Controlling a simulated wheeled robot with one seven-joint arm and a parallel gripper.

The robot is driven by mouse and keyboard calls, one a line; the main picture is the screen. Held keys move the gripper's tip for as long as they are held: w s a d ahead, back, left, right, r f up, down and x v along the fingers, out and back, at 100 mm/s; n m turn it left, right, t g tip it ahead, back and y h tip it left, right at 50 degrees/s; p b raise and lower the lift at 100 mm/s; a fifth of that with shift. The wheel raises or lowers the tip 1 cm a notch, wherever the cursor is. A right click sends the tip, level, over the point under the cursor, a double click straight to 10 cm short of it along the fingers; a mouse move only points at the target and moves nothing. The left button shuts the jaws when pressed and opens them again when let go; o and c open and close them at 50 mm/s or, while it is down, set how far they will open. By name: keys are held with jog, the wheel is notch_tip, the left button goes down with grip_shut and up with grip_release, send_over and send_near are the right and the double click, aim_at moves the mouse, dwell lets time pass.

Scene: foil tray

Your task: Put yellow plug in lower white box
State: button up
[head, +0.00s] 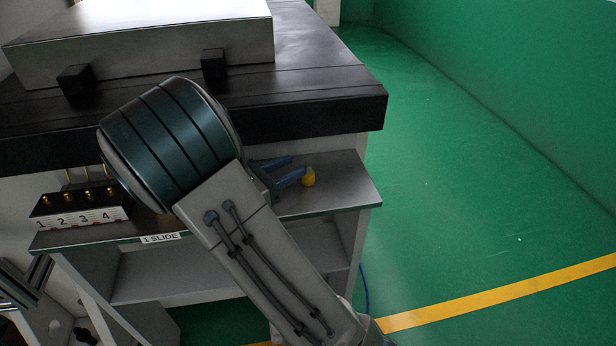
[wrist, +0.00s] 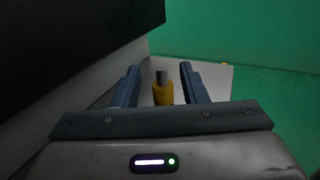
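A yellow plug (head: 308,178) with a grey tip stands on the right part of the grey-white shelf. In the wrist view the yellow plug (wrist: 163,94) shows between the two blue fingers, with a gap on each side. My gripper (head: 298,165) is open and empty, level with the shelf, its fingers pointing toward the plug. The fingers also show in the wrist view (wrist: 160,70). A white-sided unit has an open lower compartment (head: 190,278) under the shelf; I cannot tell whether this is the lower white box.
A black block with a white strip numbered 1 to 4 (head: 78,213) and brass-coloured pins stands on the shelf's left. The black tabletop (head: 340,108) overhangs the shelf and carries a large grey box (head: 150,40). Green floor is clear at right.

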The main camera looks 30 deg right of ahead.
aim_at(308, 174)
jog(key=shift+w+d+f, duration=0.1)
jog(key=shift+d+f, duration=0.15)
jog(key=shift+f, duration=0.35)
jog(key=shift+d+f, duration=0.2)
jog(key=shift+f, duration=0.4)
jog(key=d, duration=0.4)
jog(key=w+d, duration=0.1)
jog(key=d, duration=0.1)
jog(key=shift+d+p, duration=0.3)
jog(key=shift+p, duration=0.05)
grip_shut()
